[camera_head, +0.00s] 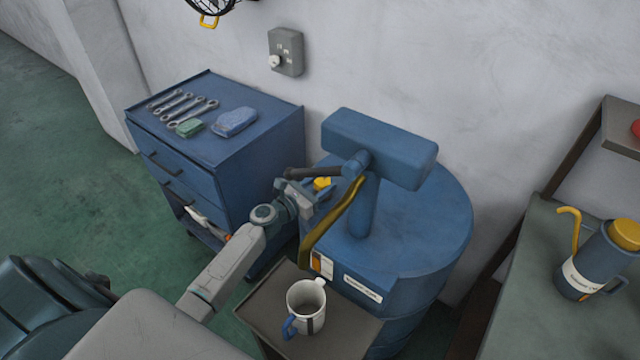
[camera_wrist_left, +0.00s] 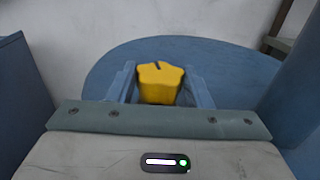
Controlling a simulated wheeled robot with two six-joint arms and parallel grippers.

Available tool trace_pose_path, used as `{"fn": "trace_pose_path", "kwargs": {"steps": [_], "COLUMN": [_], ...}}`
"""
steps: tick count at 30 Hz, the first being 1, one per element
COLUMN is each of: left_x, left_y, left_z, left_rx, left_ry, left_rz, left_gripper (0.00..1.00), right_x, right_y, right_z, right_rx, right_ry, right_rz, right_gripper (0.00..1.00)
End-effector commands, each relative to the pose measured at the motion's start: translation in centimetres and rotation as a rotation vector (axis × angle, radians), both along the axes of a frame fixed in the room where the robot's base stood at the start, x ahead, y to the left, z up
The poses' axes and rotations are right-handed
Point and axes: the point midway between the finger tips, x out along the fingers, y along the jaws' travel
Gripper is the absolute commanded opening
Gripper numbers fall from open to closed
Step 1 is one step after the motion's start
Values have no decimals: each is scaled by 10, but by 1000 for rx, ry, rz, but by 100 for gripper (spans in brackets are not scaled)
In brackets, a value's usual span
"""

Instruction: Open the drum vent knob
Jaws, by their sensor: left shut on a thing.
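The drum vent knob (camera_head: 322,183) is a small yellow lobed knob on top of the blue drum (camera_head: 432,215). In the left wrist view the knob (camera_wrist_left: 159,83) sits between the two fingers of my left gripper (camera_wrist_left: 160,88), with a dark mark on its top. My left gripper (camera_head: 318,190) reaches in over the drum's left edge and is shut on the knob. Its fingers partly hide the knob in the head view. My right gripper is not in view.
A blue pump head (camera_head: 380,148) on a post stands on the drum, right of my gripper, with a yellowish hose (camera_head: 335,222). A white mug (camera_head: 306,300) stands on a small table in front. A tool cabinet (camera_head: 240,160) is at left, an oil can (camera_head: 597,262) at right.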

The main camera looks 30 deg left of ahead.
Motion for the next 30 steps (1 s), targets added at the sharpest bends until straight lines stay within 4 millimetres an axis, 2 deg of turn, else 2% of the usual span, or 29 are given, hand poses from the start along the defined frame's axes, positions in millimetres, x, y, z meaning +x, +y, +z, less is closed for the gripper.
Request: {"fn": "trace_pose_path", "kwargs": {"steps": [14,21,30], "left_x": [0,0,1], "left_y": [-6,-7,-8], "left_z": [0,-1,-1], "left_rx": [-5,-5,-2], "left_ry": [1,-2,-2], "left_rz": [406,604,770], "left_gripper": [22,22,22], "right_x": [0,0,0], "right_y": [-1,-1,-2], "right_z": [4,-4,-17], "right_rx": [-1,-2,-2], "right_ry": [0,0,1], "right_rz": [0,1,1], "right_gripper": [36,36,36]}}
